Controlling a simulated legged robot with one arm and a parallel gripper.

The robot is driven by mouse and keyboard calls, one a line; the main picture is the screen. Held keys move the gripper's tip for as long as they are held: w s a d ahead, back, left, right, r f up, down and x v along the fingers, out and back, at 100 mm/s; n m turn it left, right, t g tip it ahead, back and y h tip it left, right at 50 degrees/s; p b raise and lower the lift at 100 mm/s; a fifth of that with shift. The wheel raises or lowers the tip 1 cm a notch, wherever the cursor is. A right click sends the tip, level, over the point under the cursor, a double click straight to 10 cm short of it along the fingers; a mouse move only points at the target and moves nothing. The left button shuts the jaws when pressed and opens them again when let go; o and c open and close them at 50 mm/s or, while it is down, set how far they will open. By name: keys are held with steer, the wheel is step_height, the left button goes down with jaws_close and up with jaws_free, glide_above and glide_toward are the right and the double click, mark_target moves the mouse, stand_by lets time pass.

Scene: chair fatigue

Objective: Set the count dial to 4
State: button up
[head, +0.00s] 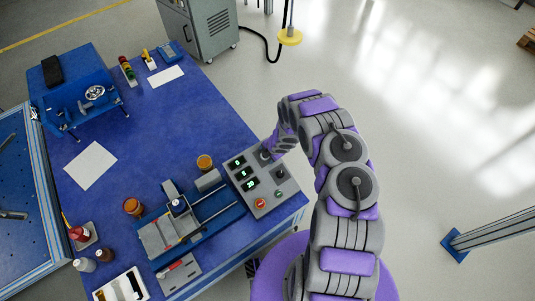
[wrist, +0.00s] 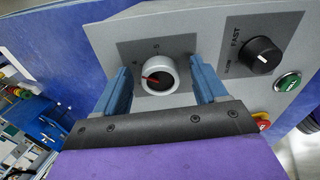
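The count dial (wrist: 160,76) is a round knob with a pale rim and a red pointer on a dark plate of the grey control panel (head: 240,179). My gripper (wrist: 158,68) is open, with one blue finger on each side of the dial. Gaps show between fingers and dial. In the head view my gripper (head: 268,152) is over the panel's top corner and partly hides the dial.
A black FAST/SLOW knob (wrist: 263,54) sits right of the dial, with a green button (wrist: 287,82) and a red button (wrist: 262,121) nearby. Three displays (head: 243,173) are on the panel; the top one seems to read 0. A slide fixture (head: 180,224) stands left on the blue table (head: 190,115).

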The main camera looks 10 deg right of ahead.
steer(key=shift+a, duration=0.2)
steer(key=shift+s+r, duration=0.1)
steer(key=shift+r, duration=0.2)
steer(key=p+v, duration=0.3)
steer(key=v, duration=1.3)
steer(key=shift+d+r, duration=0.25)
steer(key=shift+s, duration=0.15)
